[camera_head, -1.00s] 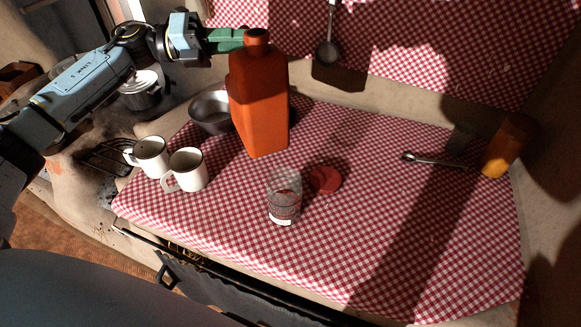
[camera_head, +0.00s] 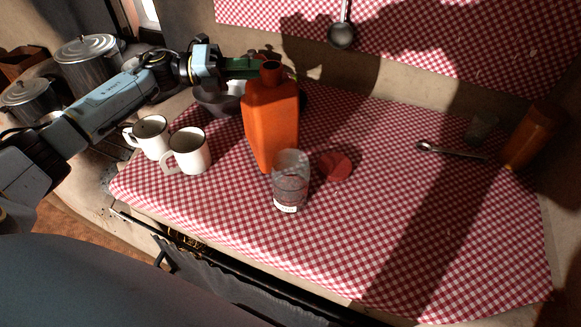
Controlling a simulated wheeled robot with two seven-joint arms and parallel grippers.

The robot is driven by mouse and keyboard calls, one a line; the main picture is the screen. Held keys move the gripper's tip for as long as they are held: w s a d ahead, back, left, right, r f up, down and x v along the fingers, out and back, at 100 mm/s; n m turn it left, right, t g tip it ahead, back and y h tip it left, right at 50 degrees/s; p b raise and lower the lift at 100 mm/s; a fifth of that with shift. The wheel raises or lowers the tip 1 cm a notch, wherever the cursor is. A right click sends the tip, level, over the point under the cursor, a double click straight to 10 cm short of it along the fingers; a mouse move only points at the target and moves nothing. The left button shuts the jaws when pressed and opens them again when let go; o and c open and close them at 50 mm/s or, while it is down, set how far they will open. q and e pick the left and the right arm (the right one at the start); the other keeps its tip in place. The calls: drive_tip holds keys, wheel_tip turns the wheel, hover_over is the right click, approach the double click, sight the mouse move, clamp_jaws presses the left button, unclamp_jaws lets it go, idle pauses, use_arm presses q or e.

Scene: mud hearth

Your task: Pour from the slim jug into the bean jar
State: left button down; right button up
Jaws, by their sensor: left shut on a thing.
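The slim jug (camera_head: 271,125) is a tall orange square-sided jug with a short open neck. It stays about upright, just behind and left of the bean jar. My left gripper (camera_head: 250,68), with green fingers, is shut on it near the neck; the fingertips are partly hidden. The bean jar (camera_head: 290,183) is a clear open glass jar with a label low on its side, upright on the checked cloth. The jar overlaps the jug's lower right edge in the picture, so I cannot tell whether they touch or how high the jug hangs. My right gripper is out of view.
A red lid (camera_head: 335,166) lies right of the jar. A spoon (camera_head: 452,152), small glass (camera_head: 481,127) and orange bottle (camera_head: 530,137) are far right. The cloth's front right is clear.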

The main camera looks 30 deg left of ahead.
use_arm(q)
drive_tip(key=shift+f, duration=0.6)
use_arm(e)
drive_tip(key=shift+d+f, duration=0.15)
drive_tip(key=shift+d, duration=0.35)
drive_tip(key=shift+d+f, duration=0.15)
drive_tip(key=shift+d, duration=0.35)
